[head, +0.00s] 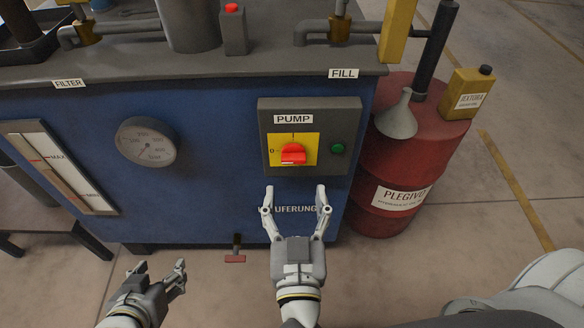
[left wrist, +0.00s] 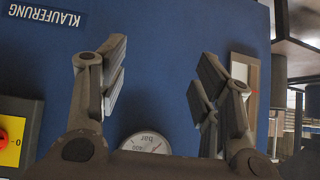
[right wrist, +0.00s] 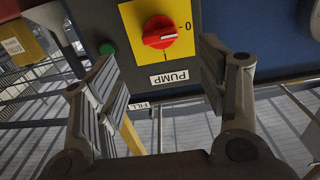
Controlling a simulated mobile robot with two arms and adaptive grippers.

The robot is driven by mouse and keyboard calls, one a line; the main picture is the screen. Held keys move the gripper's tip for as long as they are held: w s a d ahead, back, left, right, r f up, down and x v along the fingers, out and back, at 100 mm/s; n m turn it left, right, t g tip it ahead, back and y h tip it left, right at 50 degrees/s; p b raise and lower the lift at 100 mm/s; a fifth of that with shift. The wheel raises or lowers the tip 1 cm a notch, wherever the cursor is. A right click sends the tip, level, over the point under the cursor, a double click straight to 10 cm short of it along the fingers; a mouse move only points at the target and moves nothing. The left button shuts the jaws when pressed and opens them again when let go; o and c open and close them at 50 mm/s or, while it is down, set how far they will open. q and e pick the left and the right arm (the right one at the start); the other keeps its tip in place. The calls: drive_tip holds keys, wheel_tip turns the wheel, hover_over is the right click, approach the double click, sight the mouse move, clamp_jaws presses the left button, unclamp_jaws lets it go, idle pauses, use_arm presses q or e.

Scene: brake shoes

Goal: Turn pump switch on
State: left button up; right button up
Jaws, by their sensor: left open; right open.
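The pump switch is a red rotary knob (head: 293,154) on a yellow plate (head: 311,145), set in a grey box (head: 348,117) labelled PUMP. In the head view the plate shows a 0 at the left and an I at the top. The knob's white mark seems to point towards the 0; it also shows in the right wrist view (right wrist: 160,32). My right gripper (head: 296,196) is open and empty, just below the box and apart from the knob. My left gripper (head: 158,267) is open and empty, low at the left; its wrist view shows the blue panel.
A green lamp (head: 337,148) sits right of the knob. A pressure gauge (head: 146,142) and a level indicator (head: 62,168) are on the blue front. A red barrel (head: 441,137) with a funnel (head: 397,118) stands close at the right. A small red-handled valve (head: 235,258) sits low down.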

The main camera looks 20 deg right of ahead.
sight(294, 161)
drive_tip(key=x, duration=0.7)
drive_tip(key=shift+b, duration=0.4)
use_arm(q)
drive_tip(key=shift+w+d+r+t+h, duration=0.1)
drive_tip(key=shift+w+d+r+t, duration=0.15)
drive_tip(key=shift+w+r+t, duration=0.3)
drive_tip(key=shift+w+d+r+t+h, duration=0.1)
drive_tip(key=shift+w+d+r+t, duration=0.15)
drive_tip(key=shift+w+r, duration=0.35)
drive_tip(key=shift+w+d+r+t+h, duration=0.1)
drive_tip(key=shift+w+d+r+t, duration=0.1)
drive_tip(key=shift+w+r+t, duration=0.35)
use_arm(e)
drive_tip(key=shift+x, duration=0.8)
drive_tip(key=c, duration=1)
use_arm(q)
drive_tip(key=shift+f, duration=0.1)
